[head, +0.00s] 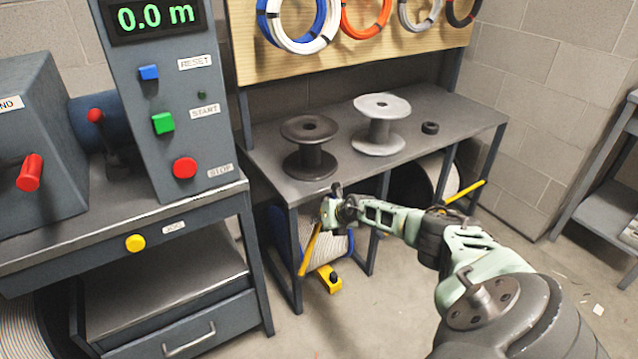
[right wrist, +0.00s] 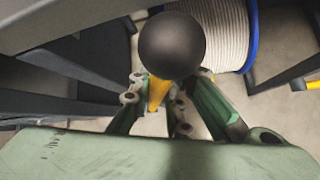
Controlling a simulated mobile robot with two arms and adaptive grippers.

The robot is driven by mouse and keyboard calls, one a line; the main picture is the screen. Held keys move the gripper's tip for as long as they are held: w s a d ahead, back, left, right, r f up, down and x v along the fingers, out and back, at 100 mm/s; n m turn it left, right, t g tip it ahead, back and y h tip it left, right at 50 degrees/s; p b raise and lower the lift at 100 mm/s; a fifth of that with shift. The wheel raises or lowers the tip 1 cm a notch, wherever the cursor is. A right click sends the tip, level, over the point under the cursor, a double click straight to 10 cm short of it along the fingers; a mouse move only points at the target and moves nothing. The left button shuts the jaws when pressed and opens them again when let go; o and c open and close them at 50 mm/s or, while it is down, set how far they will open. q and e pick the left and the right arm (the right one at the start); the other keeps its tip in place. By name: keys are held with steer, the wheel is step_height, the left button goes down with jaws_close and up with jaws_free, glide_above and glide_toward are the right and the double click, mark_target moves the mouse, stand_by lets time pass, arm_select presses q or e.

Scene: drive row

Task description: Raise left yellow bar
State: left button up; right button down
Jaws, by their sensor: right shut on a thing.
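The left yellow bar (head: 309,251) stands tilted in front of the workbench, its lower end near a yellow foot (head: 328,281) on the floor. My right gripper (head: 332,207) is at the bar's upper end. In the right wrist view my right gripper (right wrist: 157,98) is shut on the yellow bar (right wrist: 158,92), just below a black ball knob (right wrist: 180,45) that hides part of it. A second yellow bar (head: 466,192) slants up farther right. My left gripper is out of view.
The workbench (head: 265,160) carries a dark spool (head: 309,150), a grey spool (head: 381,130) and a small black ring (head: 430,127). A cable reel (right wrist: 222,30) sits under it, behind the bar. The control cabinet (head: 165,90) stands left. Floor at right is mostly clear.

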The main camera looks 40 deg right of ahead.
steer(key=shift+w+a, duration=0.1)
steer(key=shift+a, duration=0.15)
steer(key=c, duration=1.7)
jaws_free()
steer(key=shift+o, duration=0.3)
steer(key=shift+d, duration=0.1)
steer(key=shift+d, duration=0.1)
steer(key=shift+v, duration=0.75)
steer(key=v, duration=1)
steer(key=shift+s, duration=0.25)
steer(key=shift+r, duration=0.15)
